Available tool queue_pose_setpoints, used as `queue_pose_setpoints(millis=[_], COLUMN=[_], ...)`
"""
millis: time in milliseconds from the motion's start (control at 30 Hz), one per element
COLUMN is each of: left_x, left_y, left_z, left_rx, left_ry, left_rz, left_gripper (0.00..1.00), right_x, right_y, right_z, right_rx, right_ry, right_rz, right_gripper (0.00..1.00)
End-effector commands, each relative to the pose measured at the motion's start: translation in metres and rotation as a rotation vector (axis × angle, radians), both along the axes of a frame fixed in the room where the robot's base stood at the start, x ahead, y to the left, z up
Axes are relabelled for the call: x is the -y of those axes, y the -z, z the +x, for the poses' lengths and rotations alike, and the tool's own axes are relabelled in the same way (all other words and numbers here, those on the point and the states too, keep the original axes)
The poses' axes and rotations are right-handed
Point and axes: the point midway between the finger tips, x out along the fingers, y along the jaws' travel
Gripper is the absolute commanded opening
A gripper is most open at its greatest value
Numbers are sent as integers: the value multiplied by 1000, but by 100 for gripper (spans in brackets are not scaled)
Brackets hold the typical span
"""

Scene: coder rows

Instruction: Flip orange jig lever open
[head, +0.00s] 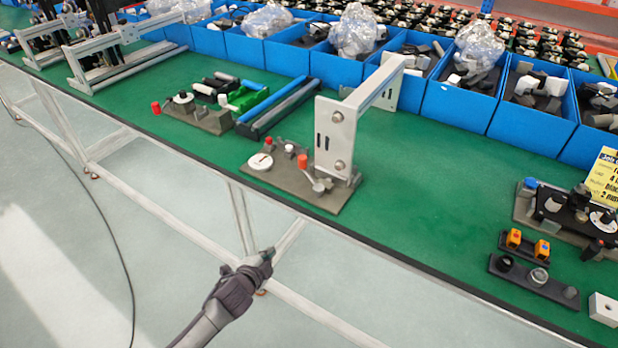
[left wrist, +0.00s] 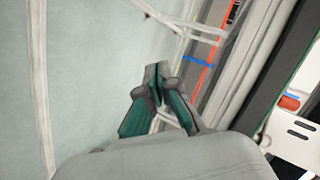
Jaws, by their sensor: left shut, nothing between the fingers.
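A jig with a grey-brown base plate (head: 318,198) sits near the front edge of the green bench. It carries a small upright orange piece (head: 302,161), which looks like the lever, beside a silver knob and a tall white bracket (head: 336,138). My left gripper (head: 268,254) is in front of the bench, over the floor, below and left of the jig and apart from it. In the left wrist view its fingers (left wrist: 158,74) are shut and empty. An orange-red part (left wrist: 290,102) and a white bracket (left wrist: 292,140) show at the right edge there. My right gripper is not in view.
The bench's dark front edge (head: 215,161) and pale frame (head: 240,216) lie between my left gripper and the jig. Another fixture (head: 195,116) stands to the left. Blue bins (head: 458,108) line the back.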

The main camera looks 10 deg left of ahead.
Motion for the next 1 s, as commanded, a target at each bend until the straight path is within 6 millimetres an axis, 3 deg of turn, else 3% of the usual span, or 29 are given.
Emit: queue_pose_setpoints(millis=[33, 100, 200, 300, 400, 533, 833, 1000], left_x=[9, 21, 35, 46, 53, 56, 56, 59], left_y=[-32, -78, -132, -170, -193, -204, -204, -205], left_z=[21, 38, 49, 54, 56, 56, 57, 70], left_rx=[103, 220, 354, 458, 521, 551, 551, 551], left_ry=[54, 112, 172, 218, 247, 260, 260, 259], left_rz=[58, 132, 222, 296, 345, 371, 369, 367], left_gripper=[0, 0, 0, 0, 0, 0, 0, 0], right_x=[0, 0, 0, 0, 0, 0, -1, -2], right_y=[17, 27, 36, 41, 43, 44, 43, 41], right_z=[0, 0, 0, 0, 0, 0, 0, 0], right_rx=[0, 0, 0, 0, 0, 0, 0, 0], right_ry=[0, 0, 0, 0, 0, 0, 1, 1], right_rz=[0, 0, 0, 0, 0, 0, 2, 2], right_gripper=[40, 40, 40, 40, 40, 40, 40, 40])
